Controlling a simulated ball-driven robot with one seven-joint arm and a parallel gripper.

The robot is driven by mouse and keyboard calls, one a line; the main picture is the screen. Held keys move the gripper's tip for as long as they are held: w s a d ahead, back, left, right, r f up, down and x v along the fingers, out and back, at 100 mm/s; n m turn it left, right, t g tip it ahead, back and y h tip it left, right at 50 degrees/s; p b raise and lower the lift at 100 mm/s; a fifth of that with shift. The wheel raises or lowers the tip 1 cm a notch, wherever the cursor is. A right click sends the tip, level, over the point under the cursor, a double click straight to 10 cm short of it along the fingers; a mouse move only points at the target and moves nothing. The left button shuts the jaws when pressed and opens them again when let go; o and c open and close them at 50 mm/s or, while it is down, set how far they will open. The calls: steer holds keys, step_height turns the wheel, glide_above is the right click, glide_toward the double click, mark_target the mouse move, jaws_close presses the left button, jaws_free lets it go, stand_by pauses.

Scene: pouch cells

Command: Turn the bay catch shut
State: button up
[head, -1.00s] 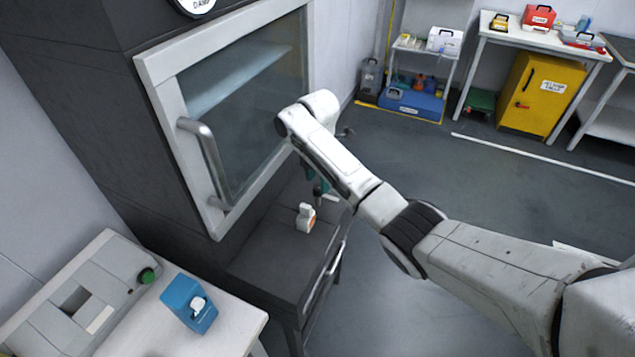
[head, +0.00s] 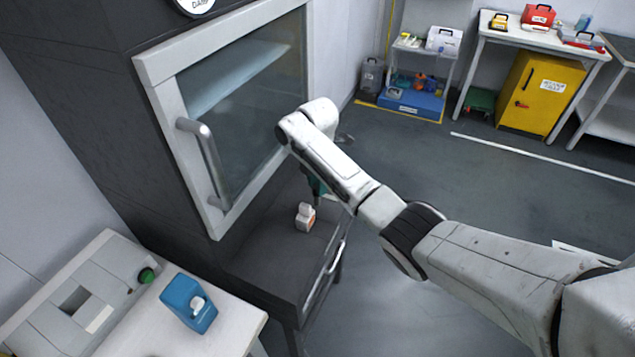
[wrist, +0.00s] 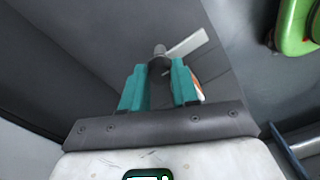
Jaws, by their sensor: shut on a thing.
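My gripper (wrist: 160,88) has teal fingers and points down at the dark surface below the glass-fronted chamber. Its fingers are shut on a small dark round part with a grey pin, which seems to be the bay catch (wrist: 158,66). A pale flat bar sticks out from the catch to the upper right in the wrist view. In the head view my arm hides most of my gripper (head: 316,190) and the catch cannot be made out. Whether the catch is open or shut cannot be told.
A small white and orange item (head: 305,217) stands on the dark ledge (head: 270,265) close to my gripper. The chamber door (head: 240,110) with its bar handle (head: 205,160) is just left of my arm. A blue box (head: 188,303) sits on the white table. Floor to the right is clear.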

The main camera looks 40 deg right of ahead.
jaws_close()
steer(key=m+p, duration=0.2)
steer(key=m, duration=0.1)
steer(key=shift+r+m, duration=0.1)
steer(key=shift+m, duration=0.3)
steer(key=m+p, duration=0.1)
steer(key=m, duration=0.3)
steer(key=shift+a+m+p, duration=0.1)
steer(key=shift+m+p, duration=0.2)
steer(key=shift+p, duration=0.05)
steer(key=m+p, duration=0.1)
steer(key=m, duration=0.3)
steer(key=shift+m+p, duration=0.3)
steer(key=shift+m, duration=2.5)
